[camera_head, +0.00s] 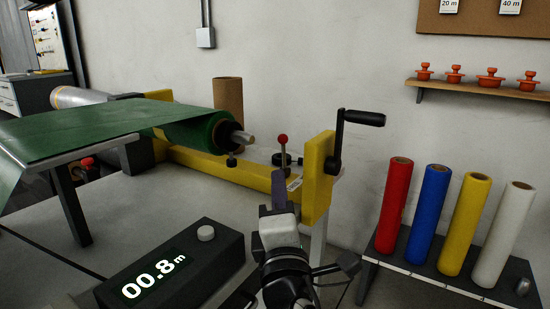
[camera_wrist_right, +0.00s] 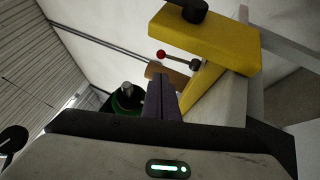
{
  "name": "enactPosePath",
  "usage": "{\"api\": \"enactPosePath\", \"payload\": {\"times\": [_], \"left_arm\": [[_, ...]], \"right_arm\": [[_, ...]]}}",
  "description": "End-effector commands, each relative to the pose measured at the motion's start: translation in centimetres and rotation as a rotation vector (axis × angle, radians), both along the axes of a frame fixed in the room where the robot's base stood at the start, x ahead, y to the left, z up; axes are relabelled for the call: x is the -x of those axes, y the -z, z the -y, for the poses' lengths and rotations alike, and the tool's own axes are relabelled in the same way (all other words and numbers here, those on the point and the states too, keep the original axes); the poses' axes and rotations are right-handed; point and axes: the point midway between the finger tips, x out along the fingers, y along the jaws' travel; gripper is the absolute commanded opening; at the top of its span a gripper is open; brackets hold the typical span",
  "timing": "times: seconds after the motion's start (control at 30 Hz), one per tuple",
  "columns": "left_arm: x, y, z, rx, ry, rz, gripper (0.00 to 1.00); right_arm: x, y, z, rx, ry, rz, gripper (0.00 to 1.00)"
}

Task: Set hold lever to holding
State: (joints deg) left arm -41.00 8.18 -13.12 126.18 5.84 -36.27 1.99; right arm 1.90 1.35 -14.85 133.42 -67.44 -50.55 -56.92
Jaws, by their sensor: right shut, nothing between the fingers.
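The hold lever (camera_head: 283,156) is a thin rod with a red ball knob. It stands roughly upright by the yellow frame, left of the yellow end plate (camera_head: 318,178). In the right wrist view the lever (camera_wrist_right: 175,58) shows beyond the fingers, with its red knob toward the left. My right gripper (camera_head: 279,180) is shut and empty, in front of the lever and below its knob in the picture. Its dark purple fingers (camera_wrist_right: 165,95) are together in the wrist view. I cannot tell if they touch the lever. My left gripper is not in view.
A black crank (camera_head: 345,135) sits on the end plate, close right of my gripper. A green roll (camera_head: 205,132) lies left of the lever. A counter box (camera_head: 172,268) reading 00.8 m stands front left. Several coloured rolls (camera_head: 432,208) stand on a rack at right.

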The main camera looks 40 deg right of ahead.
Motion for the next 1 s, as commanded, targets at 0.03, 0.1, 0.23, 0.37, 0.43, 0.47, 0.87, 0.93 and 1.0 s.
{"api": "enactPosePath", "payload": {"times": [0.03, 0.1, 0.23, 0.37, 0.43, 0.47, 0.87, 0.93, 1.0], "left_arm": [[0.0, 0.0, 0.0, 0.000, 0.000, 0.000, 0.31], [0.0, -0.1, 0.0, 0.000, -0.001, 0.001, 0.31], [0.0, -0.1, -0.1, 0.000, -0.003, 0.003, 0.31], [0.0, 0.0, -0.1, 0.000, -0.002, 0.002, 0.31], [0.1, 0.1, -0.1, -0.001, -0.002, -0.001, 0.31], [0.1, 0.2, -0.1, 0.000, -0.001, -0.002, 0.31], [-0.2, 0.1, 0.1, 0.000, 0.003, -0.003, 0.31], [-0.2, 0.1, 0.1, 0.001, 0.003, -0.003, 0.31], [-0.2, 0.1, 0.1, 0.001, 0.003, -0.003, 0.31]], "right_arm": [[-0.3, -0.2, 0.2, 0.002, 0.001, 0.001, 0.00], [-0.9, -0.4, 0.6, 0.003, 0.001, 0.003, 0.00], [-2.7, -1.0, 1.7, 0.004, 0.002, 0.002, 0.00], [-4.8, -1.6, 3.0, 0.004, 0.002, 0.003, 0.00], [-5.7, -1.9, 3.6, 0.004, 0.003, 0.003, 0.00], [-6.1, -2.0, 3.9, 0.002, 0.002, 0.002, 0.00], [-8.1, -2.6, 5.1, 0.000, 0.000, 0.000, 0.00], [-8.0, -2.6, 5.1, 0.000, 0.000, 0.000, 0.00], [-8.0, -2.6, 5.1, 0.000, 0.000, 0.000, 0.00]]}}
